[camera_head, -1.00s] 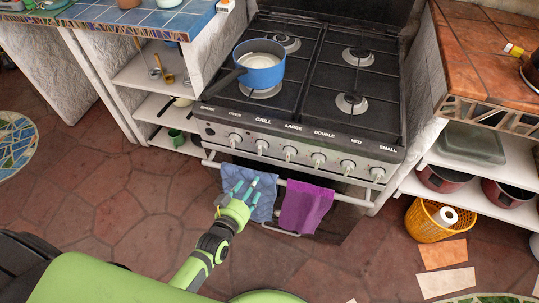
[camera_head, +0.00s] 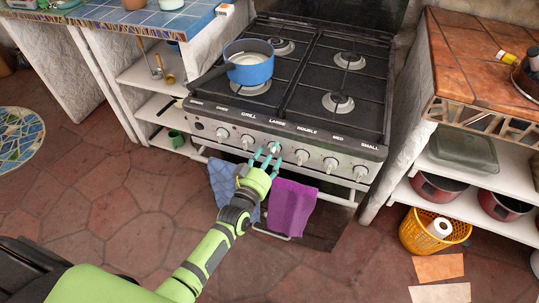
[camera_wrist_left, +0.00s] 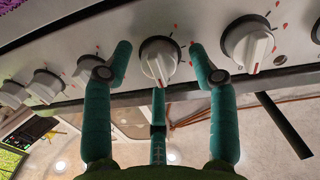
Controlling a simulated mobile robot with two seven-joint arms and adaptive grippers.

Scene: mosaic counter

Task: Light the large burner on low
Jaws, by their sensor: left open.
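The stove (camera_head: 325,128) has a row of knobs under printed labels. The knob under LARGE (camera_head: 275,148) is right by my left gripper (camera_head: 266,156). In the left wrist view one white knob (camera_wrist_left: 160,60) with a dark ring sits between the spread fingertips of my left gripper (camera_wrist_left: 162,68). The fingers are open on both sides of it, with gaps, not closed on it. No flame shows on the burners. A blue saucepan (camera_head: 249,68) with pale contents stands on the front left burner. My right gripper is out of view.
Neighbouring knobs (camera_head: 302,157) sit close on either side. A blue towel (camera_head: 227,184) and a purple towel (camera_head: 292,206) hang from the oven rail just below. Shelves and counters flank the stove. A yellow basket (camera_head: 420,236) stands on the floor at right.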

